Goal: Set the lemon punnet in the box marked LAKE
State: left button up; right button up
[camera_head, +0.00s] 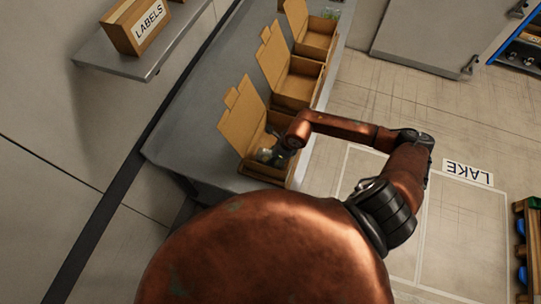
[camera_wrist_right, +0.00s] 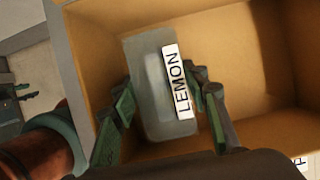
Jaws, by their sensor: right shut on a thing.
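The lemon punnet (camera_wrist_right: 152,85) is a pale, clear tub with a white LEMON label in the right wrist view. My right gripper (camera_wrist_right: 165,105) is shut on it, one finger on each side. The punnet is inside or just over an open cardboard box (camera_wrist_right: 225,35); whether it touches the floor of the box I cannot tell. In the head view this is the nearest box (camera_head: 243,118) in the row, and my right gripper (camera_head: 275,150) reaches down into it. The word LAKE shows on a floor sign (camera_head: 468,172); no LAKE marking shows on a box.
Two more open boxes, a middle one (camera_head: 297,82) and a far one (camera_head: 316,36), stand along the grey counter (camera_head: 205,120). A LABELS box (camera_head: 137,25) sits on a shelf (camera_head: 110,58) at the left. A pallet (camera_head: 530,235) stands at the right edge.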

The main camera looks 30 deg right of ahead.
jog(key=shift+w+f, duration=0.15)
jog(key=shift+w, duration=0.05)
jog(key=o, duration=0.8)
jog(key=shift+o, duration=0.3)
jog(key=shift+s, duration=0.15)
jog(key=shift+d+r, duration=0.1)
jog(key=shift+r, duration=0.35)
jog(key=b+v, duration=0.2)
jog(key=v, duration=0.8)
jog(key=shift+d, duration=0.1)
pick_arm(q)
jog(key=shift+s+f, duration=0.4)
jog(key=shift+f, duration=0.25)
jog(key=shift+s+f, duration=0.4)
jog(key=shift+f, duration=0.2)
pick_arm(e)
jog(key=shift+s+d+r, duration=0.1)
jog(key=shift+s+r, duration=0.1)
jog(key=shift+r, duration=0.35)
